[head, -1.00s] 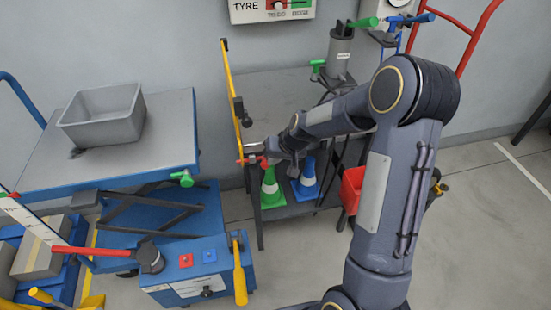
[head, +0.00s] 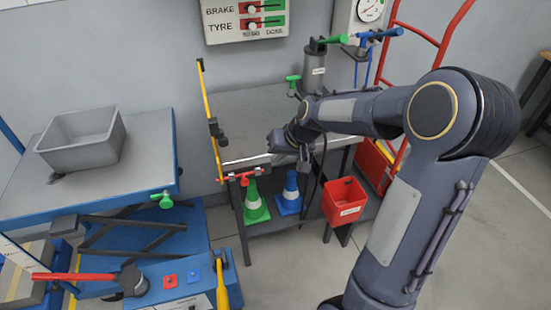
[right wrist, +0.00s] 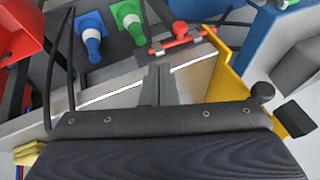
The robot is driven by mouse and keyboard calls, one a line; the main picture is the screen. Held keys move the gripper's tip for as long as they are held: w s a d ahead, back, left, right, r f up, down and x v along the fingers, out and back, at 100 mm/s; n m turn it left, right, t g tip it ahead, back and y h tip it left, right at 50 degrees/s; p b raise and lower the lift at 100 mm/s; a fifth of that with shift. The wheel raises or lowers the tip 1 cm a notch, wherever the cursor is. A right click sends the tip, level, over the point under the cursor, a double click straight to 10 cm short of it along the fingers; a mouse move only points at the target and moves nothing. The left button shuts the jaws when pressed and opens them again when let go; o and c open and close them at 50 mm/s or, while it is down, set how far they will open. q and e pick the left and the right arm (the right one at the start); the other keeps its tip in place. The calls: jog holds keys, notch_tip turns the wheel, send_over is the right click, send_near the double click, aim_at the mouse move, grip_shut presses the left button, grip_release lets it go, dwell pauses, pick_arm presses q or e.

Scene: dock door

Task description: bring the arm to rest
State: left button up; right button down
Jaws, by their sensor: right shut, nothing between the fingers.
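My right arm reaches in from the right in the head view, bent at the elbow. Its gripper (head: 303,160) hangs near the front edge of the grey bench (head: 255,112), right of a red handle (head: 238,179). In the right wrist view my right gripper (right wrist: 158,72) is shut and empty. The red handle (right wrist: 182,38) lies a little beyond its fingertips, apart from them in that picture. My left gripper is not in view.
A yellow bar (head: 209,115) stands at the bench's left end. A green cone (head: 256,207), a blue cone (head: 290,197) and a red bin (head: 345,202) are below. A blue lift table with a grey tub (head: 82,143) stands left; a red hand truck (head: 440,50) stands right.

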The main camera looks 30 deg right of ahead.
dwell(0.4)
